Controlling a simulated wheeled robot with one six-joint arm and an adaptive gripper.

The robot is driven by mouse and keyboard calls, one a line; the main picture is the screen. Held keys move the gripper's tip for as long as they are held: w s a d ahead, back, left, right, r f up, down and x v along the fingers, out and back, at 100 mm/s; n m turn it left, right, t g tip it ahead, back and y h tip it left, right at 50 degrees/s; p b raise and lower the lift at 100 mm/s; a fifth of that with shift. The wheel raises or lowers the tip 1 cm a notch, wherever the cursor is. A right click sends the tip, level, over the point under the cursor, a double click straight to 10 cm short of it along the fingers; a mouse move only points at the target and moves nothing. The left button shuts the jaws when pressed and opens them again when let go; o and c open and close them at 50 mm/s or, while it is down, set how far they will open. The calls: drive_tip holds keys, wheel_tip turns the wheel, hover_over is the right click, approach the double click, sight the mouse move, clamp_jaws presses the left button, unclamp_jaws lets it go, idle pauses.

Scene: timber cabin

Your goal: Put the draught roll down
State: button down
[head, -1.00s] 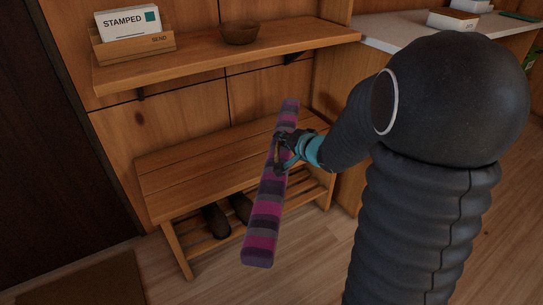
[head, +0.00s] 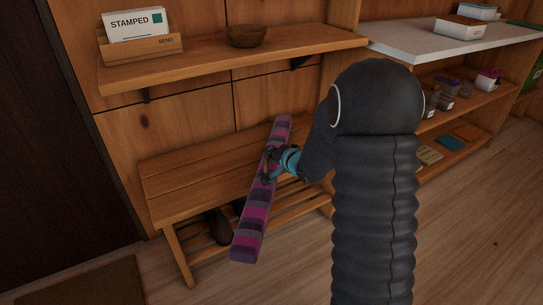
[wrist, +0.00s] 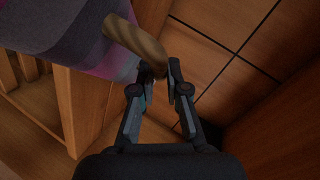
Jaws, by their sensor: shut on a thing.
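The draught roll (head: 251,222) is a long bar with purple, pink and grey stripes. In the head view it lies slantwise across the slatted wooden bench (head: 190,166), its near end sticking out past the front edge. I cannot tell whether it touches the seat. My gripper (head: 268,164) is at the roll's middle. In the wrist view my gripper (wrist: 158,73) is shut on a tan rope loop (wrist: 134,40) of the roll, whose striped side (wrist: 50,28) fills the upper left.
Dark shoes (head: 220,228) stand on the rack under the bench. Above is a shelf (head: 215,62) with a letter box (head: 143,49) and a wooden bowl (head: 248,37). A white-topped shelf unit (head: 430,42) stands to the right. A brown mat (head: 90,282) lies at lower left.

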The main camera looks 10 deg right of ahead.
drive_tip(key=shift+f, duration=0.15)
drive_tip(key=c, duration=1.6)
unclamp_jaws()
drive_tip(key=shift+f, duration=0.15)
drive_tip(key=o, duration=0.4)
